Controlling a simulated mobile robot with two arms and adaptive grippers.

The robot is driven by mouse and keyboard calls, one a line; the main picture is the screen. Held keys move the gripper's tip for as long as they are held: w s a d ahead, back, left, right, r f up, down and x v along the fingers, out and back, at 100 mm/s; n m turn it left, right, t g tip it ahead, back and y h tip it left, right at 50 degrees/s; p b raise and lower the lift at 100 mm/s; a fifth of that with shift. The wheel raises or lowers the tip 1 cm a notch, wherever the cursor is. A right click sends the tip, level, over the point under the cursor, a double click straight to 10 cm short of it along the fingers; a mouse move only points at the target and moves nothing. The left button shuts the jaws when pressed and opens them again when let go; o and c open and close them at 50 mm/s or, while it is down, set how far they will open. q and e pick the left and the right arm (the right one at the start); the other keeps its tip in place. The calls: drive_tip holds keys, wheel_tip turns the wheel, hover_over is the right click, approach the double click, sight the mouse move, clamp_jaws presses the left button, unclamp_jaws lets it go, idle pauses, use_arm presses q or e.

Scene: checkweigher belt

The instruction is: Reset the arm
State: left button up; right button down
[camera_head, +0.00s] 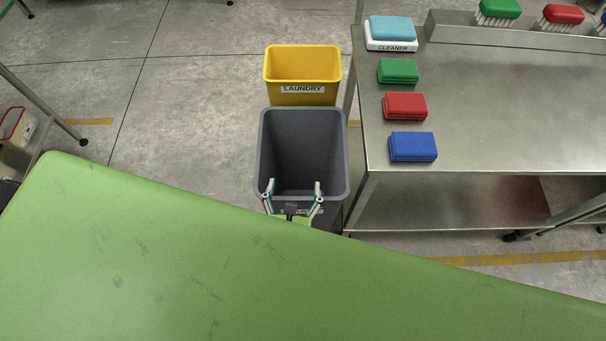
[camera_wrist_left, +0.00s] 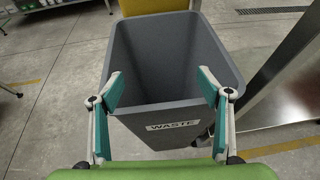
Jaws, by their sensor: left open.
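My left gripper (camera_head: 293,194) is open and empty. In the head view it shows just past the far edge of the green surface (camera_head: 150,260), in front of the grey waste bin (camera_head: 303,120). In the left wrist view its two teal fingertips (camera_wrist_left: 164,90) stand wide apart, with the near rim of the waste bin (camera_wrist_left: 175,107) and its WASTE label behind them. The bin's visible inside looks empty. The green surface hides most of my left arm. My right gripper is not in view.
A yellow LAUNDRY bin (camera_head: 302,66) stands behind the waste bin. A steel table (camera_head: 480,130) at the right bears green (camera_head: 398,71), red (camera_head: 405,106) and blue (camera_head: 413,147) pads, a cleaner block (camera_head: 391,33) and brushes (camera_head: 498,10). Floor left of the bins is clear.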

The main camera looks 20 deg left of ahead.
use_arm(q)
drive_tip(key=s+a+n+g+y, duration=0.25)
drive_tip(key=a+n+g, duration=0.5)
drive_tip(key=n, duration=0.85)
drive_tip(key=s+a+r+n+g+h, duration=0.15)
drive_tip(key=s+r+n+h, duration=0.55)
drive_tip(key=n, duration=0.9)
wheel_tip(320, 180, down, 28)
drive_tip(key=s+r+g+y, duration=0.1)
drive_tip(key=s+g+y, duration=0.1)
drive_tip(key=s, duration=0.1)
drive_tip(key=s+a+f+g, duration=0.1)
drive_tip(key=s+a+f, duration=0.1)
drive_tip(key=s+f, duration=1.5)
drive_tip(key=shift+a+m, duration=0.15)
drive_tip(key=shift+m, duration=0.15)
